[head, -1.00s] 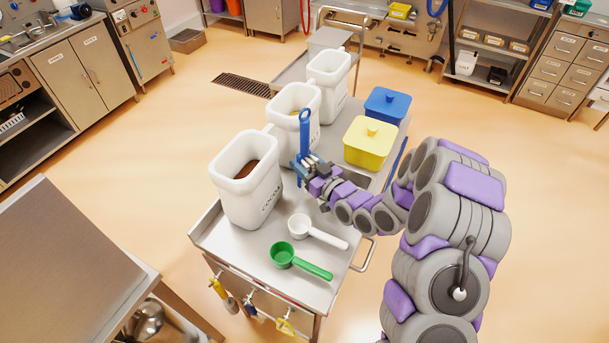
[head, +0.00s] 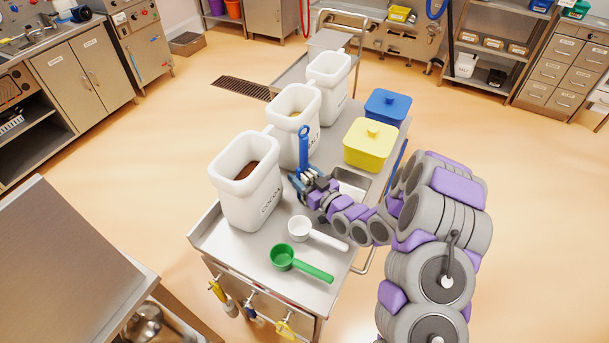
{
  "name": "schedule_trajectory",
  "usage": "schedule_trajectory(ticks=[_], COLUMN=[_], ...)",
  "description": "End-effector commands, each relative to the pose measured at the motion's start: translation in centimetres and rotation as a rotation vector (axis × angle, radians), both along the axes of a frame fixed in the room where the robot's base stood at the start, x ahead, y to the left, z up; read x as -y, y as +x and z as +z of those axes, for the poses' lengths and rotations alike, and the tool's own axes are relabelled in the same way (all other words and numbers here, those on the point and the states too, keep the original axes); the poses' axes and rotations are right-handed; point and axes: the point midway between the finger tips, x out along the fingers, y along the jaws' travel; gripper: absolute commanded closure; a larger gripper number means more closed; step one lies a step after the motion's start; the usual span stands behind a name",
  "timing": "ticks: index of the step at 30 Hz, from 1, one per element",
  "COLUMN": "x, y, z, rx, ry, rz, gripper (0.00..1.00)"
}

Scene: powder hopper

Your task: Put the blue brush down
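The blue brush (head: 304,146) stands roughly upright, handle up, over the steel trolley top (head: 225,240), between the white bins and the metal pan. My gripper (head: 302,180) is at its lower part and appears shut on it. The brush's lower end is hidden by the gripper, so I cannot tell whether it touches the trolley top.
White bins (head: 247,200) line the trolley's left side. A yellow lidded box (head: 369,146) and a blue one (head: 387,107) stand at the right. A metal pan (head: 352,184) lies beside my gripper. A white scoop (head: 301,229) and green scoop (head: 284,257) lie in front.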

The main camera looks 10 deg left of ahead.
Motion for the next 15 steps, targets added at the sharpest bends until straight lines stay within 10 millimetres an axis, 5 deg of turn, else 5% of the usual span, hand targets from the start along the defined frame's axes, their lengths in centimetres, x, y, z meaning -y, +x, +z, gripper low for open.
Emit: schedule_trajectory(ticks=[4,15], x=[-0.01,0.45], y=[-0.01,-0.30], z=[0.01,0.22], rx=[0.000,-0.001], ry=[0.000,0.001], rz=[0.000,0.000], gripper=[0.24,0.23])
